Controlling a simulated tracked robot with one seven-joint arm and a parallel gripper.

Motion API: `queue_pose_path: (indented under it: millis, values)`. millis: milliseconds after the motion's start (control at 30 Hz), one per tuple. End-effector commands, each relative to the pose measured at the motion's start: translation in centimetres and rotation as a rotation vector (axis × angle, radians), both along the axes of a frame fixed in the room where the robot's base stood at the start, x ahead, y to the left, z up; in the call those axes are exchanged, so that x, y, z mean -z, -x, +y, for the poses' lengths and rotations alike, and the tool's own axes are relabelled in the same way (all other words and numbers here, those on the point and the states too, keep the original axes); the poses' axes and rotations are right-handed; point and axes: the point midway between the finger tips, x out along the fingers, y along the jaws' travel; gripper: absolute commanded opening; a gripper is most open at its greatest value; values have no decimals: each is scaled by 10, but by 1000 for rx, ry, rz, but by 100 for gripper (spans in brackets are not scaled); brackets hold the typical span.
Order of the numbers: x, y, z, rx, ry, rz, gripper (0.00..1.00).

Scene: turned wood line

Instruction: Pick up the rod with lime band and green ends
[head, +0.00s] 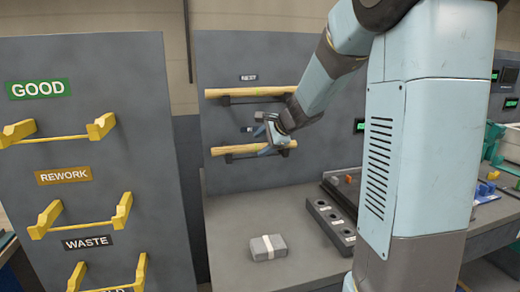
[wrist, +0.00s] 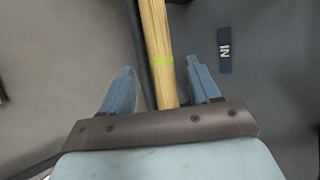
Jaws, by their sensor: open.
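In the wrist view a wooden rod with a lime band (wrist: 155,40) runs lengthwise between the two blue fingers of my gripper (wrist: 160,68). The fingers stand apart, with the rod closer to the right one. In the head view my gripper (head: 268,143) is at the lower rod (head: 228,151), which rests on the wall rack; its middle is covered by my gripper. An upper rod (head: 232,93) lies on the rack above, with a faint green mark near its middle. The rods' end colours cannot be made out.
A board with yellow cradles labelled GOOD (head: 38,89), REWORK (head: 63,176) and WASTE (head: 87,242) stands at the left. On the grey bench are a grey block with a pale band (head: 267,247) and a dark holder with holes (head: 331,228). Bench space left of the block is clear.

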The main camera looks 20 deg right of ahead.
Motion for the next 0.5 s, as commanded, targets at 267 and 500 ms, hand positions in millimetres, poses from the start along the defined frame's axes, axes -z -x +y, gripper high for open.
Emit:
queue_pose_path:
  millis: [267,500]
  values:
    - [17,-18,10,1,-1,0,62]
    - [17,-18,10,1,0,-1,62]
